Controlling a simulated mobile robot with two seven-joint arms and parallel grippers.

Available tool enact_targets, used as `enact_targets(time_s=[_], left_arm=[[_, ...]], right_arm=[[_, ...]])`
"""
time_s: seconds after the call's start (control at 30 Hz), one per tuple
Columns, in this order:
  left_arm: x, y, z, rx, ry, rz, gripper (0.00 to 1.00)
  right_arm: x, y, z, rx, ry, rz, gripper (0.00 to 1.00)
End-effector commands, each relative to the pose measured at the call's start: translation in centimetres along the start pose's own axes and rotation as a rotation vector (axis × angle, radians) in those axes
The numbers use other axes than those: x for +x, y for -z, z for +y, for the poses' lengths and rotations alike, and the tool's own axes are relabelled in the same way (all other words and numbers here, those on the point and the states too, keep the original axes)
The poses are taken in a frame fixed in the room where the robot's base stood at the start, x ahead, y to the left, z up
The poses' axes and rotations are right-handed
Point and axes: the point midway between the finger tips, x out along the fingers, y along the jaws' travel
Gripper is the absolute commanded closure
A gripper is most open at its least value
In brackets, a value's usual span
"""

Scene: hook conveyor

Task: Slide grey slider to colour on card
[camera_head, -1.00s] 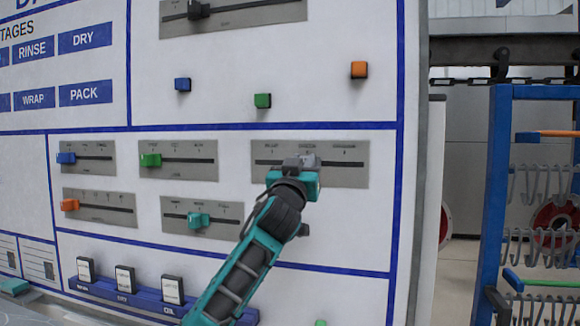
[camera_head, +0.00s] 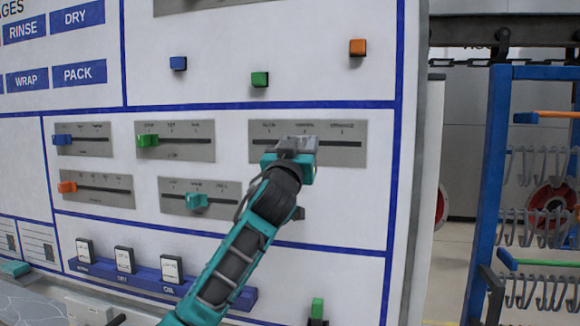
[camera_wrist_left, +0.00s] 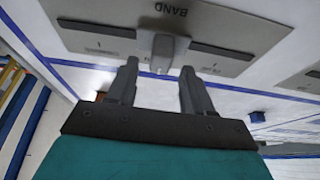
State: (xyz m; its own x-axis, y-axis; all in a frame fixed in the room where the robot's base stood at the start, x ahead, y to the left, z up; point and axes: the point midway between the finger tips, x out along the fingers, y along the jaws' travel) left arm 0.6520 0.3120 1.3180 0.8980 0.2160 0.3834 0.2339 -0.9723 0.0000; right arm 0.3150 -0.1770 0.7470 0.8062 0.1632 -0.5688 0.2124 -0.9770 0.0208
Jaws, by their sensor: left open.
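The grey slider (camera_wrist_left: 163,52) sits near the middle of its slot on a grey plate marked BAND in the left wrist view. In the head view its plate (camera_head: 345,155) is at the upper right of the lower panel, and my gripper largely covers the slider. My left gripper (camera_head: 297,152) is open in front of that plate. In the left wrist view its two fingers (camera_wrist_left: 157,75) are apart, with the slider between and just beyond their tips. Three small white cards (camera_head: 124,260) stand in a blue rack (camera_head: 150,293); their print is too small to read. My right gripper is not in view.
Other sliders on the panel are blue (camera_head: 62,139), green (camera_head: 147,140), orange (camera_head: 67,187) and teal (camera_head: 196,201). Blue, green and orange knobs (camera_head: 357,47) stick out above. A blue rack with hooks (camera_head: 490,190) stands to the right of the panel.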

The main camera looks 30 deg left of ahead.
Motion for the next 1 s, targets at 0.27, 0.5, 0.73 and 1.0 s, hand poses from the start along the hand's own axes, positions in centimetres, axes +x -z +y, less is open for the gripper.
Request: enact_targets(time_s=[0.27, 0.5, 0.73, 1.0], left_arm=[[-5.0, -0.3, 0.1, -0.002, -0.003, -0.001, 0.49], [-9.2, -0.2, 0.0, -0.001, -0.002, -0.002, 0.49], [-11.2, -0.1, 0.0, -0.001, 0.000, -0.002, 0.49], [-11.5, -0.1, 0.0, 0.000, 0.000, -0.003, 0.49]], right_arm=[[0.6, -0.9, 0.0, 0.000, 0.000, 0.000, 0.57], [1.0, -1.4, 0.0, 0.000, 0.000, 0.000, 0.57], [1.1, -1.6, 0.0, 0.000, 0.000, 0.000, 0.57], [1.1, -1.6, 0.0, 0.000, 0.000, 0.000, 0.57]])
